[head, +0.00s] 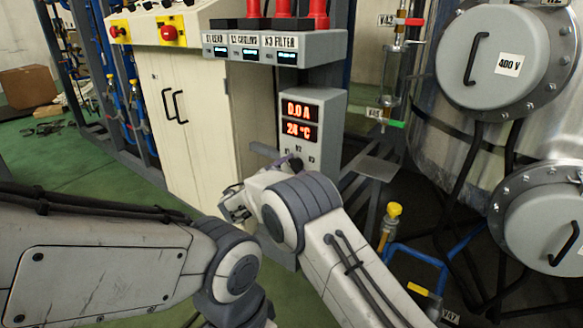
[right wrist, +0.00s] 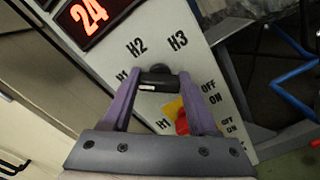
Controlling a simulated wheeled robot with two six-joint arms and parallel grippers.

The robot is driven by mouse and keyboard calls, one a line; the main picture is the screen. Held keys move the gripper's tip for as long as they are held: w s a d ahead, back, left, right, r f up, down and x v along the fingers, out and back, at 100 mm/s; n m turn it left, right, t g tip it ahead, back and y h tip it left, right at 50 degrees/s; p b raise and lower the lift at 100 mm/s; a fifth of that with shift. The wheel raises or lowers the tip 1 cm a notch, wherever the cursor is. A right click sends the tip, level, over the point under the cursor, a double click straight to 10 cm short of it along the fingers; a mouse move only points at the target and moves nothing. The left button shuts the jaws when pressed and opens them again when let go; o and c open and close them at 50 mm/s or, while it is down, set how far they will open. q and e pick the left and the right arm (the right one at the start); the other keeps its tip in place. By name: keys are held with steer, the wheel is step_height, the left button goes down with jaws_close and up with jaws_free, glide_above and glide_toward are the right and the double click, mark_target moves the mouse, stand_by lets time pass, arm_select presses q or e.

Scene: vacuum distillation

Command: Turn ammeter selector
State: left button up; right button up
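The ammeter box (head: 312,140) is a grey panel with two lit red displays reading "0.0 A" and "24 °C". In the right wrist view its face (right wrist: 178,62) carries the labels H1, H2 and H3. The ammeter selector (right wrist: 157,78) is a black knob with a small white mark, below these labels. My right gripper (head: 290,162) is at the lower panel face. In the right wrist view its purple fingers (right wrist: 159,82) stand on both sides of the knob and appear to touch it.
Beside the right finger is a red switch handle on a yellow plate (right wrist: 182,115), with OFF and ON labels. A cream cabinet (head: 185,125) stands left of the ammeter. A steel vessel (head: 455,150) and valve pipes (head: 390,90) are at right.

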steer(key=shift+f+m+b, duration=0.15)
steer(key=shift+m+b, duration=0.45)
steer(key=shift+b, duration=0.3)
steer(key=m+b, duration=0.2)
steer(key=b, duration=0.1)
steer(key=m+b, duration=0.3)
steer(key=b, duration=0.1)
steer(key=m+b, duration=0.2)
steer(key=b, duration=0.2)
steer(key=shift+s+f, duration=0.1)
steer(key=shift+f, duration=0.2)
steer(key=shift+r+m+b, duration=0.15)
steer(key=shift+m+b, duration=0.7)
steer(key=shift+m, duration=0.05)
steer(key=o, duration=1.4)
steer(key=shift+r, duration=0.1)
steer(key=shift+s, duration=0.1)
